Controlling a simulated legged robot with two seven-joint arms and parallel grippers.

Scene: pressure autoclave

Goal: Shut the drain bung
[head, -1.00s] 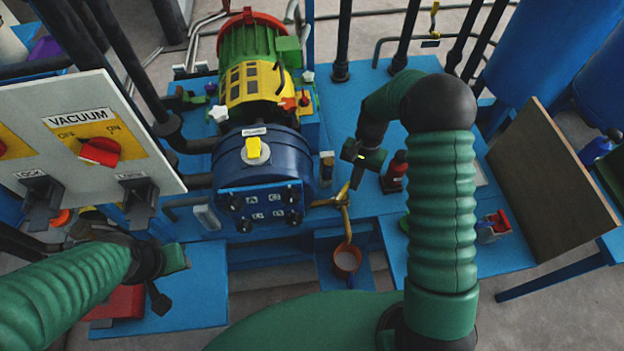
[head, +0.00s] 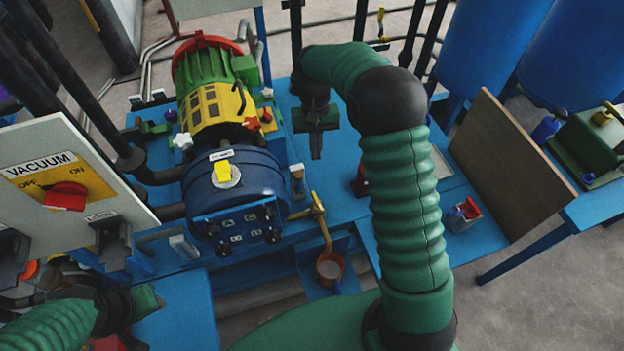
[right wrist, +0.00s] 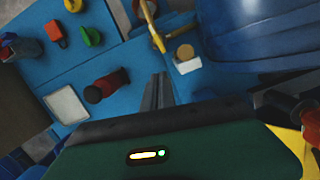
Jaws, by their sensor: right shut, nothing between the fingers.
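A curved brass pipe (head: 321,222) leaves the right side of the blue vessel (head: 238,190) and ends above a small brown cup (head: 329,268). A small pale stand with a tan round top (head: 297,180) is beside the pipe. The pipe (right wrist: 151,22) and the tan round top (right wrist: 185,52) also show in the right wrist view. I cannot tell which part is the drain bung. My right gripper (head: 316,156) is shut and empty, pointing down above the blue bench behind the pipe. Its fingers (right wrist: 158,86) point towards the pipe in the wrist view. My left gripper (head: 147,300) is partly visible at lower left, fingers unclear.
The vacuum panel (head: 70,185) stands at left. A green and yellow motor (head: 208,90) is behind the vessel. A dark red bottle (right wrist: 104,88) stands near my right gripper. A brown board (head: 510,165) leans at right. Blue bench surface (head: 350,130) is clear behind the gripper.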

